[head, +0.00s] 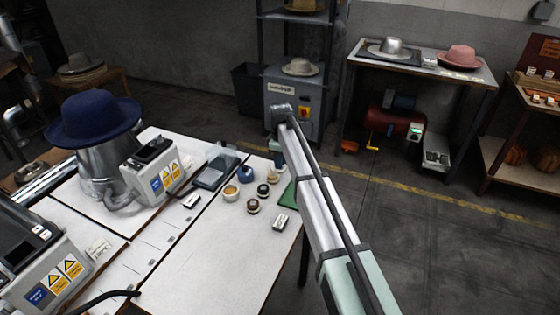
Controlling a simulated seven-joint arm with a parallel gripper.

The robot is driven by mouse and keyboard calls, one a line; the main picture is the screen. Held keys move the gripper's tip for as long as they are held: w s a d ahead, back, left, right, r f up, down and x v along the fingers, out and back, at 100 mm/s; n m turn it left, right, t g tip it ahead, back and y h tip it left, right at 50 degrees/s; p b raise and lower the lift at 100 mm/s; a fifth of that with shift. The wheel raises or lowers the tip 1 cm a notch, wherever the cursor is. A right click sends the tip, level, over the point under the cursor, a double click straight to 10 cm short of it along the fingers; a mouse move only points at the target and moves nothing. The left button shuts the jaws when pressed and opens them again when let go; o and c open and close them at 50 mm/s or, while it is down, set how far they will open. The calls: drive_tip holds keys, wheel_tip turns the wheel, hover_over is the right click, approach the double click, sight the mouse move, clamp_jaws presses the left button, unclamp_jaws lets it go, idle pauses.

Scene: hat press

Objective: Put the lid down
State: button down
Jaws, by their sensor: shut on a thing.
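My gripper (278,159) hangs from the end of my arm over the right part of the white worktable, close to a group of small round jars. It points down and is small in the picture. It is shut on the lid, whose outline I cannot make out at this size.
A green mat (288,196) lies at the right edge of the worktable (215,255). Small labelled blocks (280,222) and a dark flat device (215,172) stand near the jars. A blue hat (94,117) sits on a metal press at left. The table's front is mostly clear.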

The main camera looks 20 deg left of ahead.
drive_tip(key=shift+f, duration=0.1)
drive_tip(key=c, duration=1.1)
unclamp_jaws()
drive_tip(key=shift+o, duration=0.2)
wheel_tip(320, 180, up, 12)
